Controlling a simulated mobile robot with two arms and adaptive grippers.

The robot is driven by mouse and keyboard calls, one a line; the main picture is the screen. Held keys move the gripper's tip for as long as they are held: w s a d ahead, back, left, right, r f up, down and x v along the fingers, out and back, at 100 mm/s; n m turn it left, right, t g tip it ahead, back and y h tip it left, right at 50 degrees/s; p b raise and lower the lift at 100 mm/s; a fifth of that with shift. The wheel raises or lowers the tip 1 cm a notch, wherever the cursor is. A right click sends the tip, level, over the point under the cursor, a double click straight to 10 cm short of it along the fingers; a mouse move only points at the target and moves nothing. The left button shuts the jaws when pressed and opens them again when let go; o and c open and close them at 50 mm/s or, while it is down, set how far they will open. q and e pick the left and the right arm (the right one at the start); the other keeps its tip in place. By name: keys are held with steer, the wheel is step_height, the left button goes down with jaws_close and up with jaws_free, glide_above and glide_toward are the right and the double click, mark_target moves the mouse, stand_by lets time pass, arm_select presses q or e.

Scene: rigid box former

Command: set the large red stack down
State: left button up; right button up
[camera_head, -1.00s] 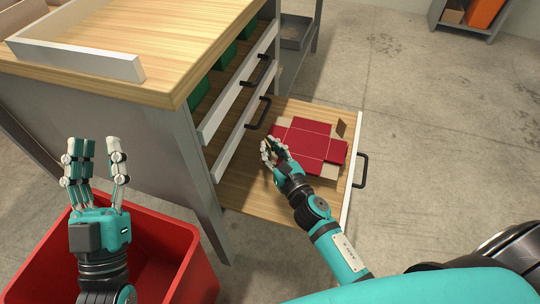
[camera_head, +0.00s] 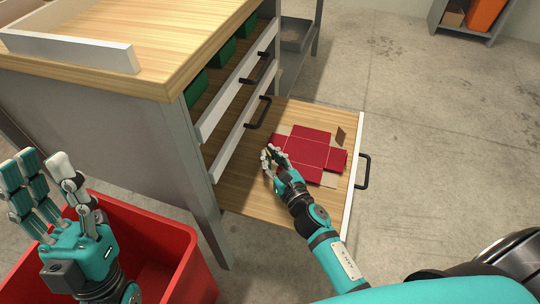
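The large red stack (camera_head: 308,150) looks like flat red box blanks with some brown cardboard showing at the edges. It lies on the wooden surface of the pulled-out lower drawer (camera_head: 240,193). My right gripper (camera_head: 269,157) is at the stack's left edge, with its fingers partly curled. Whether the fingers touch or hold the stack cannot be made out. My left gripper (camera_head: 48,172) is open and empty, fingers spread and pointing up, above the left side of the red bin.
The red bin (camera_head: 190,262) stands on the floor at lower left. The wooden-topped cabinet (camera_head: 170,60) has drawers with black handles (camera_head: 258,112) and green containers (camera_head: 222,52) inside. The floor at right is clear.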

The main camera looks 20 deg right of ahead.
steer(key=o, duration=0.4)
steer(key=shift+r, duration=0.15)
